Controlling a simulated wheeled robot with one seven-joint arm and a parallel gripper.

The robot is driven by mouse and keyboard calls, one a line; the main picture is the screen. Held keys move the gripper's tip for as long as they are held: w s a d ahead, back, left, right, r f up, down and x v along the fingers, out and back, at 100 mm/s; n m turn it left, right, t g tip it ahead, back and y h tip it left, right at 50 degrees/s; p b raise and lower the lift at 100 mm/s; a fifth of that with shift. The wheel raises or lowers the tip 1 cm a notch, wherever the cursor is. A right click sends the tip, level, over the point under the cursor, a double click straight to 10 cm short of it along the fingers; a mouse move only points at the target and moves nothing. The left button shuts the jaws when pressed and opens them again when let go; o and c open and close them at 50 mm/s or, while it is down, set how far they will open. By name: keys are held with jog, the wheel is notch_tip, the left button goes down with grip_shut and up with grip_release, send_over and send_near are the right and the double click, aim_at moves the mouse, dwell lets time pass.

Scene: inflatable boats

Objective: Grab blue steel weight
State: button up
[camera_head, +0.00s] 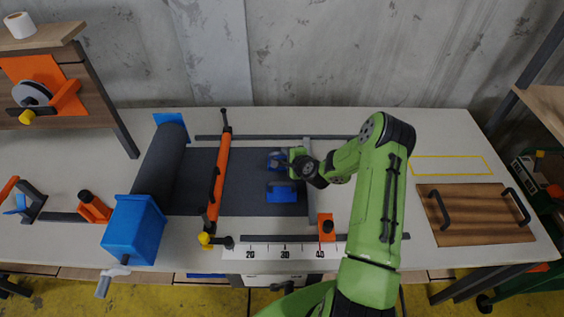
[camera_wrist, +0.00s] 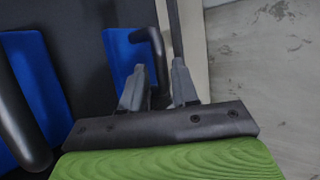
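Two blue steel weights with black handles lie on the dark sheet in the head view, a far one (camera_head: 277,161) and a near one (camera_head: 283,193). My gripper (camera_head: 284,160) is at the far weight and partly covers it. In the wrist view, my gripper (camera_wrist: 159,67) is open, its two fingers apart. The far weight (camera_wrist: 122,54) is beneath the left finger, and its black handle (camera_wrist: 155,48) shows between the fingertips. I cannot tell whether the fingers touch the handle. The other weight (camera_wrist: 38,80) is at the left of the wrist view.
An orange bar (camera_head: 219,180) crosses the dark sheet (camera_head: 243,183) left of the weights. A metal strip (camera_head: 310,190) runs along their right. A wooden board (camera_head: 470,214) with black handles lies at the right. The tabletop between is mostly clear.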

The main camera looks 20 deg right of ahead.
aim_at(283, 154)
jog(key=x, duration=0.4)
jog(key=shift+r, duration=0.1)
jog(key=shift+s+r, duration=0.1)
grip_shut()
dwell(1.0)
